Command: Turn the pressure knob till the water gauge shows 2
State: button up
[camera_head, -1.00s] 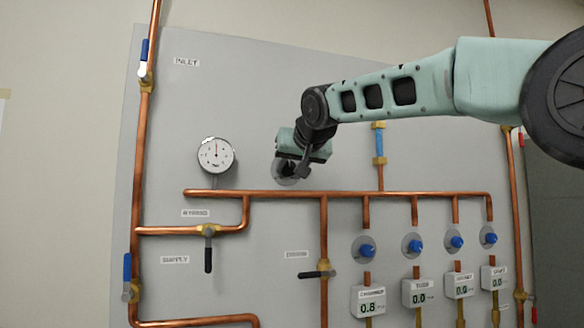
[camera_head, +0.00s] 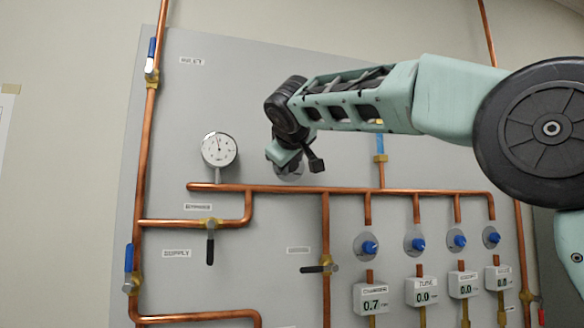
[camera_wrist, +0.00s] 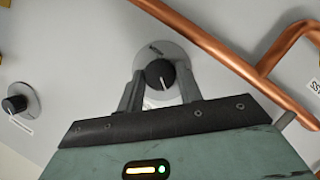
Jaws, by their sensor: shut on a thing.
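The pressure knob (camera_wrist: 159,75) is black with a white line and sits on a round grey plate. In the wrist view my gripper (camera_wrist: 158,86) has one finger on each side of it and is shut on it. In the head view my gripper (camera_head: 290,166) is at the panel and hides most of the knob. The water gauge (camera_head: 219,149) is a round white dial left of my gripper. Its needle points up and slightly left; its numbers are too small to read.
A copper pipe (camera_head: 350,191) runs just below my gripper. Several blue knobs (camera_head: 369,247) sit above white digital readouts at lower right; the leftmost readout (camera_head: 371,299) shows 0.7. Another black knob (camera_wrist: 15,104) shows at left in the wrist view.

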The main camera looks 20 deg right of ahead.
jog(key=shift+n+h+b, duration=0.45)
jog(key=shift+n+h, duration=0.05)
jog(key=shift+n, duration=0.3)
jog(key=shift+t, duration=0.3)
jog(key=o, duration=1)
jog(key=shift+a, duration=0.1)
jog(key=b+v, duration=0.5)
jog(key=v, duration=1.2)
jog(key=shift+s+a, duration=0.1)
jog(key=shift+s, duration=0.05)
